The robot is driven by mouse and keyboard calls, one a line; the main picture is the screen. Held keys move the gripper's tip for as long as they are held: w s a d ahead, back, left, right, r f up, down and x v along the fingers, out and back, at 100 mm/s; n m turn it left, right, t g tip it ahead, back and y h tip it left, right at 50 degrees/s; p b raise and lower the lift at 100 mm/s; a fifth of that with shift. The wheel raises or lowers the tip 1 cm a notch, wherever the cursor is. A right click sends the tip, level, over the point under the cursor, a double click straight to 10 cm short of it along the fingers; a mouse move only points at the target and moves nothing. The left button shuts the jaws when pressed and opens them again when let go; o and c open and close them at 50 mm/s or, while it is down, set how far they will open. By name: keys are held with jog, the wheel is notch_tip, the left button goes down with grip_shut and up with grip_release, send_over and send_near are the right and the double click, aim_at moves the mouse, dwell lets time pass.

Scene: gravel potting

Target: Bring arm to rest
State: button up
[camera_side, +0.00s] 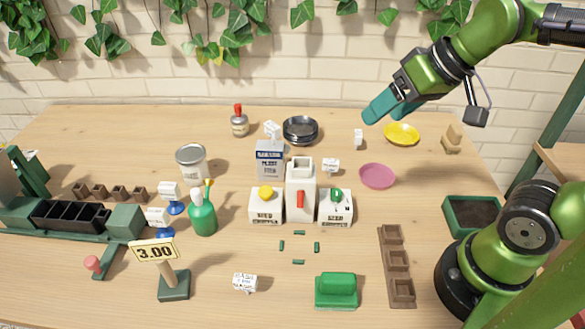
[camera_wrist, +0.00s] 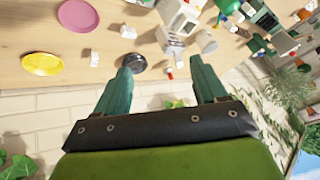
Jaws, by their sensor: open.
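My gripper (camera_side: 386,108) is raised above the back right of the table, near the brick wall. Its teal fingers point down and to the left in the side view. In the wrist view my gripper (camera_wrist: 162,80) shows two teal fingers spread wide apart with nothing held between them. A yellow dish (camera_side: 402,134) and a pink dish (camera_side: 377,176) lie on the table below it, apart from the fingers. The green arm links are mine.
White dispensers (camera_side: 300,190) stand mid-table. Stacked dark dishes (camera_side: 300,130) are behind them. A brown tray strip (camera_side: 396,265) and a green tray (camera_side: 473,215) lie at right. A price sign (camera_side: 155,251) stands front left. Ivy (camera_side: 225,40) hangs on the back wall.

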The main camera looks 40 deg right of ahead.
jog(key=shift+s+d+f+m+t, duration=0.1)
jog(key=shift+s+f+m+t, duration=0.2)
jog(key=shift+s+f+m, duration=0.7)
